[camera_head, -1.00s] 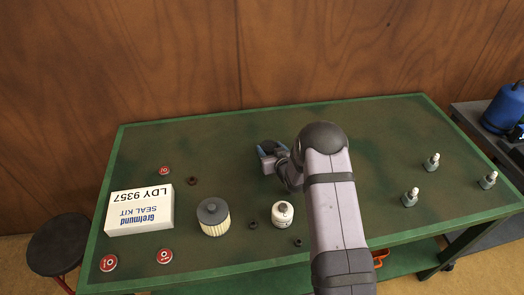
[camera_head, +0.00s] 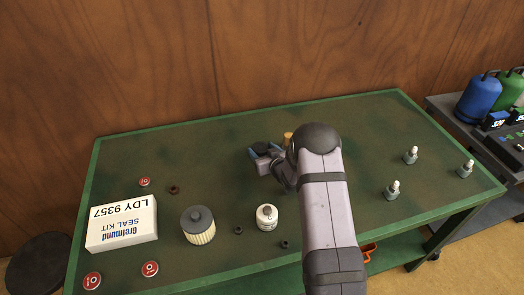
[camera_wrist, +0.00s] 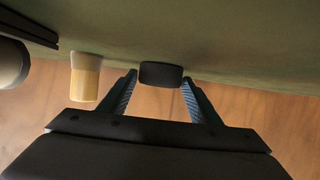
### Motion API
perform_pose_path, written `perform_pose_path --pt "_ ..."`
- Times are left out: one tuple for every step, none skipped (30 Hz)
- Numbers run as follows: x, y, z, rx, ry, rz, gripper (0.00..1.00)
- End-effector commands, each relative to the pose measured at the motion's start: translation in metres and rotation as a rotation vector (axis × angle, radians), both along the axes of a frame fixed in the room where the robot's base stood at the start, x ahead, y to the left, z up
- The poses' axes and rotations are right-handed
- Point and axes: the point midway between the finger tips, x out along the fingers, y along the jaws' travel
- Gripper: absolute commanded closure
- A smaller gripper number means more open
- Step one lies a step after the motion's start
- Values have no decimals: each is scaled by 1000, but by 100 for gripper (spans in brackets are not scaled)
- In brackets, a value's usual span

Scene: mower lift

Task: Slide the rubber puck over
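The rubber puck is a short black cylinder (camera_wrist: 161,75) in the wrist view, on or just over the green bench top. My gripper (camera_wrist: 160,84) has its two blue-grey fingers apart, one on each side of the puck at the fingertips. Any gap between fingers and puck is too small to tell contact. In the head view my gripper (camera_head: 264,151) is near the back middle of the bench, with the dark puck (camera_head: 262,145) partly seen between its fingers. My arm hides part of the bench.
A tan and yellow cylinder (camera_wrist: 85,78) stands beside the gripper; it also shows in the head view (camera_head: 288,137). The green bench (camera_head: 225,150) holds a seal kit box (camera_head: 122,224), a pleated filter (camera_head: 199,226), a white canister (camera_head: 267,217), nuts, red caps and spark-plug-like parts (camera_head: 411,155).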

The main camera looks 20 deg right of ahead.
Motion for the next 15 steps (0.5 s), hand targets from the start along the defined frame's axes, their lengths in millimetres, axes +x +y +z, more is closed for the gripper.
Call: perform_pose_path --pt "0 0 0 0 -1 0 29" --pt "0 0 0 0 -1 0 26" --pt "0 0 0 0 -1 0 26" --pt "0 0 0 0 -1 0 26" --pt "0 0 0 0 0 0 26" --pt "0 0 0 0 0 0 26" --pt "0 0 0 0 0 0 26" --pt "0 0 0 0 0 0 26" --pt "0 0 0 0 0 0 26" --pt "0 0 0 0 0 0 26" --pt "0 0 0 0 0 0 26" --pt "-1 0 0 0 0 0 26" --pt "-2 0 1 0 0 0 26" --pt "-3 0 1 0 0 0 26" --pt "-4 -1 2 0 -1 0 26"
